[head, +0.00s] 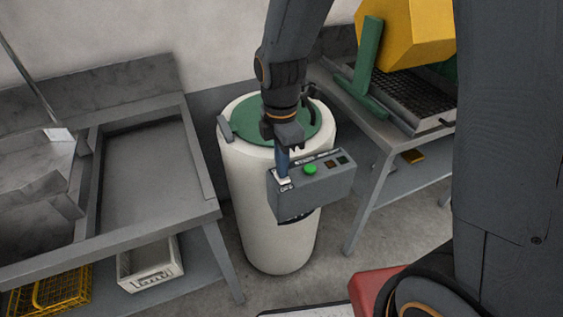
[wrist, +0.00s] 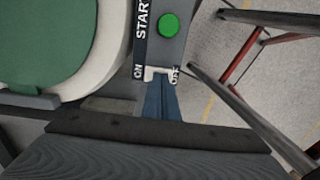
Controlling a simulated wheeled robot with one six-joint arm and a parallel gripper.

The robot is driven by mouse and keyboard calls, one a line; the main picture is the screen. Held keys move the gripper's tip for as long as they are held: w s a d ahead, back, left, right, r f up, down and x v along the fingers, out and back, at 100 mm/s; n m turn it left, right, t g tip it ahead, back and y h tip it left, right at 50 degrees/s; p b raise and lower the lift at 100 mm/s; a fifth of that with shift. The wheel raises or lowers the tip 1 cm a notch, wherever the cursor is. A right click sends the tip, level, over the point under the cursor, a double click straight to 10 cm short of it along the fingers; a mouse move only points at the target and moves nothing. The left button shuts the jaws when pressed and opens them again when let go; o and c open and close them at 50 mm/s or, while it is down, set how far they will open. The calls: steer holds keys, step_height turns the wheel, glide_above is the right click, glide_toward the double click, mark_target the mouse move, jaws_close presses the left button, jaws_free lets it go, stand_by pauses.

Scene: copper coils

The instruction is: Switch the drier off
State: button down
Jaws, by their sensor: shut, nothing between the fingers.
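The drier (head: 262,215) is a cream upright drum with a green lid (head: 245,122), which is closed. A grey control box (head: 320,190) is on its front. The box has a round green button (head: 310,169), also in the wrist view (wrist: 169,25) beside the word START. A white switch (wrist: 158,72) sits between the labels ON, left, and OFF, right, in the wrist view; its position is hard to tell. My gripper (head: 282,170) is shut and empty, pointing down. Its blue fingertips (wrist: 158,84) are at the switch and partly cover it. I cannot tell whether they touch it.
A steel sink bench (head: 150,165) stands at the left, with a white crate (head: 150,262) and a yellow basket (head: 55,292) below. At the right is a table (head: 372,133) with a yellow machine (head: 408,32). Bare floor (head: 330,240) lies in front of the drier.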

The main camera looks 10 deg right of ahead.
steer(key=shift+r+p, duration=0.45)
steer(key=shift+r, duration=0.05)
step_height(320, 180, up, 13)
steer(key=w, duration=0.2)
steer(key=shift+a, duration=0.3)
steer(key=shift+f, duration=0.1)
